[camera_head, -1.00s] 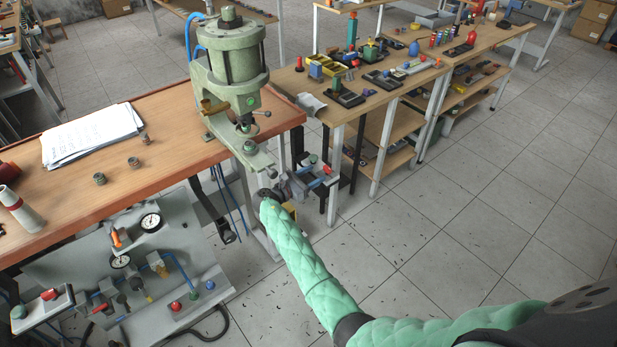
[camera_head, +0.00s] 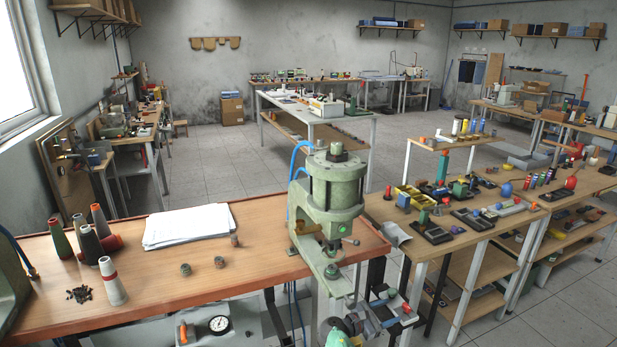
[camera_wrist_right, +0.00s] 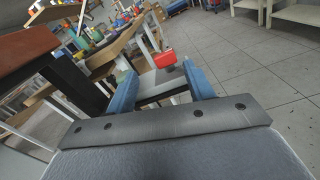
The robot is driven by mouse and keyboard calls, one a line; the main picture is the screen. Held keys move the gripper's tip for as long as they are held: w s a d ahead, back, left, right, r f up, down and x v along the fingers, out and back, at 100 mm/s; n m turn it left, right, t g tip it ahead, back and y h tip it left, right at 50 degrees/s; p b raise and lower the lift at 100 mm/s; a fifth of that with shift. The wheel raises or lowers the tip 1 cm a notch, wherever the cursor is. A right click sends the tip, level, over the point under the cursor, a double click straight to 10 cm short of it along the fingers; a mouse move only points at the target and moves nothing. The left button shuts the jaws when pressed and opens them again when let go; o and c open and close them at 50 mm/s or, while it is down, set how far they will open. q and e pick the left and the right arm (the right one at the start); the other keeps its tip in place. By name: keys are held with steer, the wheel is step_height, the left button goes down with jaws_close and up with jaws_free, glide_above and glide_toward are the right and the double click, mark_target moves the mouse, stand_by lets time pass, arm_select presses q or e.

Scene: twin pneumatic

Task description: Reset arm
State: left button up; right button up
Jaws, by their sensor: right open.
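My right gripper (camera_head: 394,311) is low in the head view, just right of and in front of the green pneumatic press (camera_head: 332,205). A bit of my green-sleeved right arm (camera_head: 338,339) shows at the bottom edge. In the right wrist view the two blue fingers (camera_wrist_right: 163,88) stand apart, with no object clearly held between them. A red part (camera_wrist_right: 165,58) shows beyond or between the fingertips; I cannot tell whether it touches them. My left gripper is not in view.
The wooden bench (camera_head: 130,285) carries papers (camera_head: 187,227), thread cones (camera_head: 112,282) and small metal parts (camera_head: 219,262). A parts table (camera_head: 465,232) stands to the right. Open tiled floor (camera_head: 230,165) lies behind the bench.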

steer(key=f+m+y, duration=0.1)
steer(key=m, duration=0.1)
steer(key=w+a+f+m+y, duration=0.1)
steer(key=m, duration=0.1)
steer(key=w+f+m+y, duration=0.1)
steer(key=m+y, duration=0.1)
steer(key=shift+w+a+f+t, duration=0.1)
steer(key=shift+a+f+t, duration=0.1)
steer(key=shift+a+t, duration=0.15)
steer(key=s+a+f+m+y, duration=0.1)
steer(key=a+f+m+y, duration=0.4)
steer(key=a+m+y, duration=0.25)
steer(key=s+a+f+m+y, duration=0.3)
steer(key=s+f+m+y, duration=0.15)
steer(key=s+f, duration=0.7)
steer(key=s+f+g, duration=0.2)
steer(key=s+f, duration=0.3)
steer(key=s, duration=0.9)
steer(key=s+d+f+g+y, duration=0.1)
steer(key=s+f, duration=0.5)
steer(key=s, duration=0.9)
steer(key=s+d+f+g, duration=0.1)
steer(key=s+f, duration=0.5)
steer(key=s, duration=0.8)
steer(key=shift+s+d+g+y, duration=0.2)
steer(key=shift+g+y, duration=0.1)
steer(key=shift+g, duration=0.55)
steer(key=shift+f, duration=0.1)
